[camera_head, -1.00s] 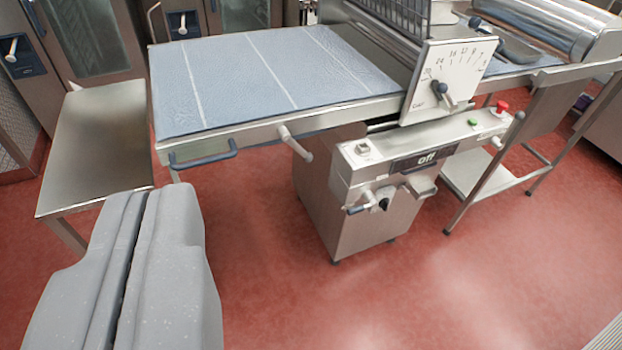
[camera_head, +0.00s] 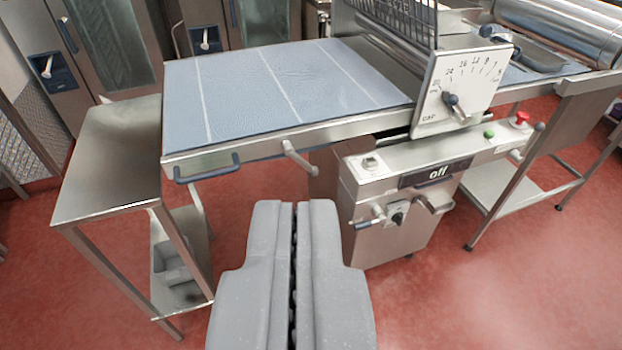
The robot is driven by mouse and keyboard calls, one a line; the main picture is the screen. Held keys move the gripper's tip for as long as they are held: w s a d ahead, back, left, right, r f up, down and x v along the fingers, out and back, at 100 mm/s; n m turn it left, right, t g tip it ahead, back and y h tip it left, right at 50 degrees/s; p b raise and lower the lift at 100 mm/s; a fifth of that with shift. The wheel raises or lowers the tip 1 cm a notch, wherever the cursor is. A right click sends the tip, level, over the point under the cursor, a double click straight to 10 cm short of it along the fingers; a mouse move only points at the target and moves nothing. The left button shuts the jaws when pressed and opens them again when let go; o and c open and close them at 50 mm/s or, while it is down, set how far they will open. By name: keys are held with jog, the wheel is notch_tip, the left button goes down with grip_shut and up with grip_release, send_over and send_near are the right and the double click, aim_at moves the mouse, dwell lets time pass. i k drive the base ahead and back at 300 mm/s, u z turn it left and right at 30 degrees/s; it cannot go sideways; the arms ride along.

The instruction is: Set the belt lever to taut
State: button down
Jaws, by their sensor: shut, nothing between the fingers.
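The machine has a blue-grey belt (camera_head: 270,90) on a long table with a steel front rail. A short grey lever (camera_head: 300,160) with a pale rounded end sticks out from that rail and slants down to the right. It looks like the belt lever, but I see no label on it. My gripper (camera_head: 294,205) is shut and empty. In the picture its fingertips are just below the lever, with a visible gap between them. I cannot tell the distance in depth.
A blue bar handle (camera_head: 207,168) hangs on the rail at left. A steel side table (camera_head: 110,155) stands left. The control box (camera_head: 405,178) reads "off" and carries a small lever (camera_head: 370,220). A dial plate (camera_head: 460,88) stands above. Red floor is open at lower right.

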aim_at(289, 150)
jog(key=z, duration=0.05)
jog(key=i, duration=1)
jog(key=u, duration=0.05)
